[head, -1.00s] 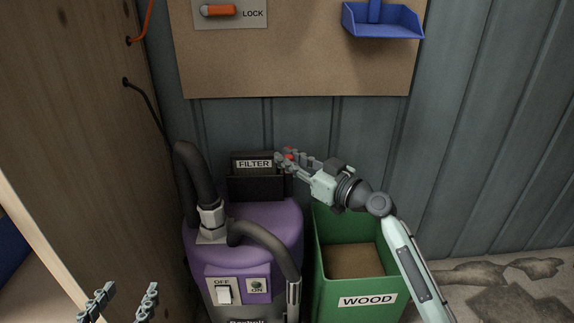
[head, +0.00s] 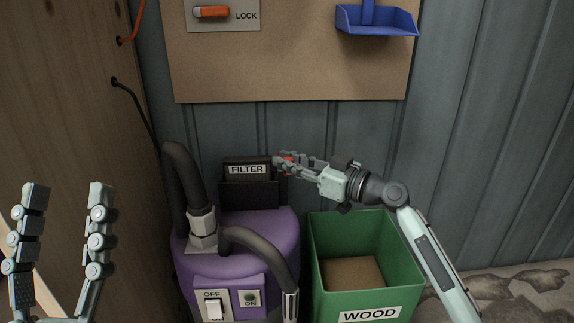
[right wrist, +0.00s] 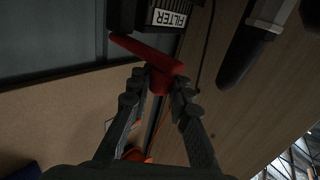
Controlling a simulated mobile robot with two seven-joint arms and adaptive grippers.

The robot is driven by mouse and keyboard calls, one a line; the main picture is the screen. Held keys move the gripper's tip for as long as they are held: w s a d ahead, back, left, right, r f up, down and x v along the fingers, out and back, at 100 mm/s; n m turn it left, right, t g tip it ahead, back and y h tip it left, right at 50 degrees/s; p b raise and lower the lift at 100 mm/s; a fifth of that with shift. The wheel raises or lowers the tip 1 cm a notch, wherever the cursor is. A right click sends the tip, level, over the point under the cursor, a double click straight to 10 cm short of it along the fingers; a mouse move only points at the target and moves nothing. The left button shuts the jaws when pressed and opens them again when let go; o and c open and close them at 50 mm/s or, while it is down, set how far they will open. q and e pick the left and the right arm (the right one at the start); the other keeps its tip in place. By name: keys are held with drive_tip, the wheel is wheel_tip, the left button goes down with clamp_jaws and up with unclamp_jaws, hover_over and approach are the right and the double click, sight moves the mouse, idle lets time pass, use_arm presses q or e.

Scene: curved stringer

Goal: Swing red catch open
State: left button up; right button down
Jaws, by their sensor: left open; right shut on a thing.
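The red catch (right wrist: 150,62) shows in the right wrist view as a red lever beside the black box labelled FILTER. In the head view only a small red part of it (head: 288,159) shows between my right gripper's fingers. My right gripper (head: 284,162) is shut on the catch, at the right side of the filter box (head: 247,172); in the right wrist view its fingertips (right wrist: 160,88) close around the lever's near end. The filter box stands at the back of the purple vacuum (head: 240,240). My left gripper (head: 68,195) is open and empty at the lower left, well away from the catch.
A green WOOD bin (head: 365,265) stands right of the vacuum, below my right arm. Dark hoses (head: 180,190) rise at the vacuum's left. A board (head: 290,60) with a LOCK lever and blue tray (head: 375,20) hangs behind. A wooden panel (head: 70,110) borders the left.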

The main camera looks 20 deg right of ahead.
drive_tip(key=shift+d+r, duration=0.15)
drive_tip(key=shift+r, duration=0.05)
drive_tip(key=c, duration=1.5)
unclamp_jaws()
drive_tip(key=shift+o, duration=0.7)
drive_tip(key=shift+f, duration=0.1)
drive_tip(key=v, duration=1.2)
drive_tip(key=shift+s, duration=0.1)
